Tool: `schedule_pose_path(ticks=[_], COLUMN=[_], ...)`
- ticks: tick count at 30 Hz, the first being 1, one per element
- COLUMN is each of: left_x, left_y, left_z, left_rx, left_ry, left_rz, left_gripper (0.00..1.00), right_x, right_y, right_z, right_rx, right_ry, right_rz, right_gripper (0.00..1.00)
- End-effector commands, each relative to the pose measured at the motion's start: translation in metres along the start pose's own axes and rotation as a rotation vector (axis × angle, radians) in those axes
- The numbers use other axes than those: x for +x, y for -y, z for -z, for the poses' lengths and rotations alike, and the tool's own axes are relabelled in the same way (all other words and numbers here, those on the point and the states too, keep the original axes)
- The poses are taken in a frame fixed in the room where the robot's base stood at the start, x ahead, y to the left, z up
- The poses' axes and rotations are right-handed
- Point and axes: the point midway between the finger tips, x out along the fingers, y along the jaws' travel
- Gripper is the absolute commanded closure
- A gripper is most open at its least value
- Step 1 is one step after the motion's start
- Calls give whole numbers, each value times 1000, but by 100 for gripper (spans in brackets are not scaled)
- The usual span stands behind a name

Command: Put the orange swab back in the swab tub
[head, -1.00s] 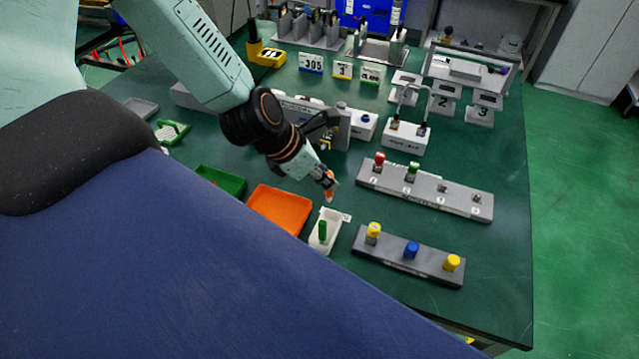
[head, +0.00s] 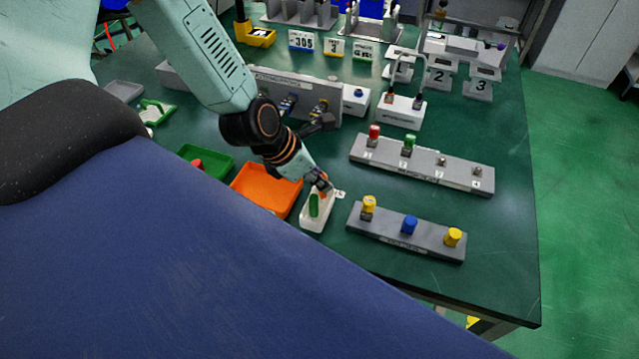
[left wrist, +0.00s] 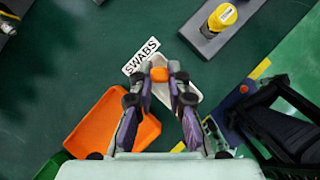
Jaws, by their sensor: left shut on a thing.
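My left gripper (head: 321,187) is shut on the orange swab (left wrist: 160,75), whose orange end shows between the fingertips. The gripper is at the far end of the white swab tub (head: 318,221), over or just inside it; I cannot tell how deep the swab is. My right gripper is not in view.
An orange tray (head: 265,192) and a green tray (head: 210,160) lie left of the tub. A dark grey block with yellow and blue caps (head: 405,246) is at the right. A light grey block with red and green caps (head: 425,172) is behind it. Bare table lies between them.

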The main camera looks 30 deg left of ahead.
Motion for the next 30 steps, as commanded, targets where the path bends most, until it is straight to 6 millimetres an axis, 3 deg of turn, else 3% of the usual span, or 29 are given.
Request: schedule_pose_path(ticks=[3, 18, 19, 21, 30], left_x=[8, 12, 12, 11, 11], left_y=[0, 0, 0, 0, 0], left_z=[5, 7, 6, 6, 6], left_rx=[0, 0, 0, 0, 0], left_ry=[1, 1, 1, 1, 1], left_rz=[0, 0, 0, 0, 0], left_gripper=[100, 100, 83, 77, 75], right_x=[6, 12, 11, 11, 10], right_y=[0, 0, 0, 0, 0], right_z=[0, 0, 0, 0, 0], right_rx=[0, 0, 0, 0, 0], right_ry=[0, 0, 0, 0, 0], right_rz=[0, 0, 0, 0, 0], right_gripper=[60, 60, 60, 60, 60])
